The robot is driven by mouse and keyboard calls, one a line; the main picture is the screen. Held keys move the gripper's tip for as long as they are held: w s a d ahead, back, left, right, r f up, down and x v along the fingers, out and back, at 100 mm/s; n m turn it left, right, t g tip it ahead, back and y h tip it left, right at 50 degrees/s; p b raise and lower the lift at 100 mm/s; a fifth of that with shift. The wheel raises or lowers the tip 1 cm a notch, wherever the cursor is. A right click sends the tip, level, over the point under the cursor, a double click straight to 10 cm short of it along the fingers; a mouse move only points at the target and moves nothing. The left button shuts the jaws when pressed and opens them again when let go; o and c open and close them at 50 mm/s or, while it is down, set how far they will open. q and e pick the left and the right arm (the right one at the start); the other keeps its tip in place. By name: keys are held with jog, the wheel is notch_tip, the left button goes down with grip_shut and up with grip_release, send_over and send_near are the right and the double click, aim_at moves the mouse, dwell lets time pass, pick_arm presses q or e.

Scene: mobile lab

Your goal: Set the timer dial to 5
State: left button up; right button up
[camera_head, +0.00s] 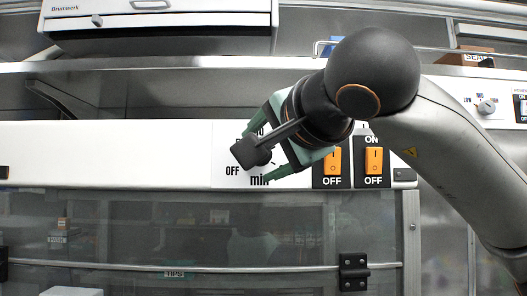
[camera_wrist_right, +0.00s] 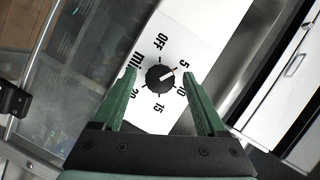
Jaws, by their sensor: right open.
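The timer dial (camera_wrist_right: 160,78) is a round black knob on a white panel, ringed by OFF, 5, 10, 15, 20 and "min". In the right wrist view its white line points up and right, roughly toward the 5. My right gripper (camera_wrist_right: 159,75) is open, with its green fingers on either side of the dial in the picture and gaps between them and the knob. In the head view the same gripper (camera_head: 268,148) is in front of the dial and hides most of it and its numbers; OFF and "min" show. My left gripper is not in view.
Two orange rocker switches (camera_head: 333,160) (camera_head: 374,160) sit just right of the dial. Another small knob (camera_head: 486,106) is at the far right.

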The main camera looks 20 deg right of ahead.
jog(key=s+d+r, duration=0.1)
jog(key=s+r, duration=0.1)
jog(key=s, duration=1)
jog(key=shift+s+b, duration=0.15)
jog(key=shift+b, duration=0.3)
